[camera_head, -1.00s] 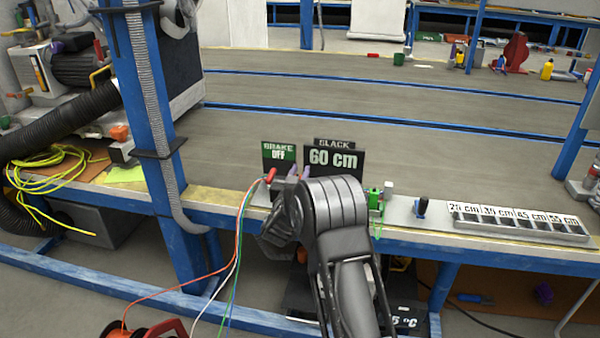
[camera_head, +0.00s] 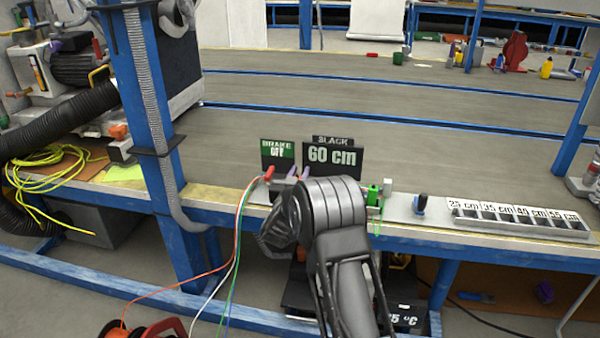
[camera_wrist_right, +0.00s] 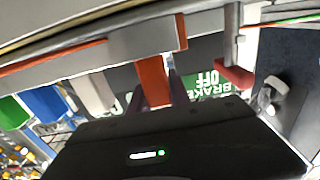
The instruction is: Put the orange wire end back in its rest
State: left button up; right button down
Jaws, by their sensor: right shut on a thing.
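The orange wire (camera_head: 180,290) runs from a reel at lower left up to the bench's front edge, beside white and green wires. My right gripper (camera_head: 298,173) is over the small fixture at that edge; its wrist hides much of the fixture. In the right wrist view, the right gripper (camera_wrist_right: 160,92) has its purple fingers closed around an orange block (camera_wrist_right: 153,80), which looks like the orange wire end, against a grey block (camera_wrist_right: 147,42). Whether it is seated in a rest cannot be told. My left gripper is not in view.
A BRAKE OFF sign (camera_head: 278,153) and a SLACK 60 cm sign (camera_head: 333,157) stand behind the fixture. A red handle (camera_head: 269,173) is close on the left. A green part (camera_head: 374,196) and a labelled tray (camera_head: 520,222) lie to the right.

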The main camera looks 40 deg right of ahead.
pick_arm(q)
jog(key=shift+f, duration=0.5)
pick_arm(e)
jog(key=shift+f, duration=0.2)
jog(key=shift+w+r+p, duration=0.15)
jog(key=shift+r+p, duration=0.75)
jog(key=shift+r, duration=0.1)
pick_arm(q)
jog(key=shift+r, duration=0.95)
pick_arm(e)
jog(key=shift+r, duration=0.35)
pick_arm(q)
jog(key=shift+p, duration=0.3)
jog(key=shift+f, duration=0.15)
